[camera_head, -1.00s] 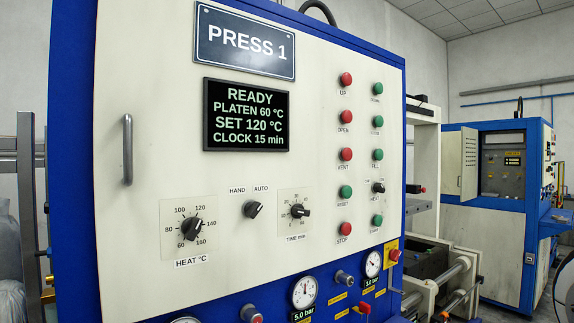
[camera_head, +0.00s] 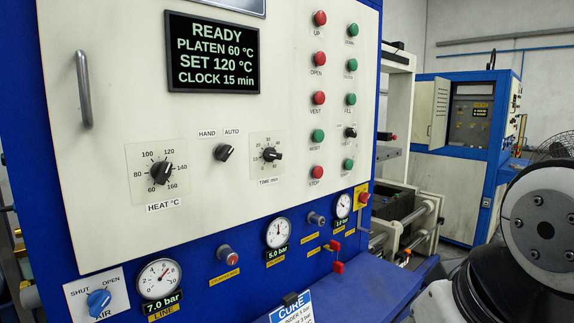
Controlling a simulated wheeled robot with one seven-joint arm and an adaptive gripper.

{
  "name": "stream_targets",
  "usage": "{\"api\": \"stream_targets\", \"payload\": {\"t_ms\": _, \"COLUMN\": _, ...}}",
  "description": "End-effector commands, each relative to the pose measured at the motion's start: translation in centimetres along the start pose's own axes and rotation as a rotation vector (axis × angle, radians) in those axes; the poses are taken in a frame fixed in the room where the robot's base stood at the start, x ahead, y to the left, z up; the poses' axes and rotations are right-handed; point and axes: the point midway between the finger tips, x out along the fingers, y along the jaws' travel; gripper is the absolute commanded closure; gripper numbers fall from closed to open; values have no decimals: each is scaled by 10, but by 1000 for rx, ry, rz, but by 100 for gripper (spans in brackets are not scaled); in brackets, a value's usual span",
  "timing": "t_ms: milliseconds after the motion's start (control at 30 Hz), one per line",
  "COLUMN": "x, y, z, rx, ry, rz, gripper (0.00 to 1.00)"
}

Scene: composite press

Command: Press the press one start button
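The press one control panel (camera_head: 95,120) fills the left and middle of the head view. Its right side has two columns of buttons. The bottom button of the right column is green (camera_head: 348,165); its small label is too blurred to read surely. The red button labelled STOP (camera_head: 316,172) is just left of it. The display (camera_head: 213,52) reads READY, PLATEN 60 °C, SET 120 °C, CLOCK 15 min. A rounded part of my arm shows at the lower right, apart from the panel. My gripper is not in view.
Below the panel are pressure gauges (camera_head: 159,278), a blue AIR knob (camera_head: 99,300) and small red levers (camera_head: 337,267). A blue ledge (camera_head: 385,285) juts out at the bottom. A handle (camera_head: 84,90) stands out at the left. Another blue and white machine (camera_head: 430,165) stands behind at right.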

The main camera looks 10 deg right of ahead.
Motion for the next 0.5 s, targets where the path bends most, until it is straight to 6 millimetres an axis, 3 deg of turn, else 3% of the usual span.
{"api": "stream_targets", "payload": {"t_ms": 33, "x": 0, "y": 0, "z": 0, "rx": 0, "ry": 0, "rz": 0, "gripper": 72}}
{"api": "stream_targets", "payload": {"t_ms": 167, "x": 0, "y": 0, "z": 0, "rx": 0, "ry": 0, "rz": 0, "gripper": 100}}
{"api": "stream_targets", "payload": {"t_ms": 500, "x": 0, "y": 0, "z": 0, "rx": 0, "ry": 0, "rz": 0, "gripper": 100}}
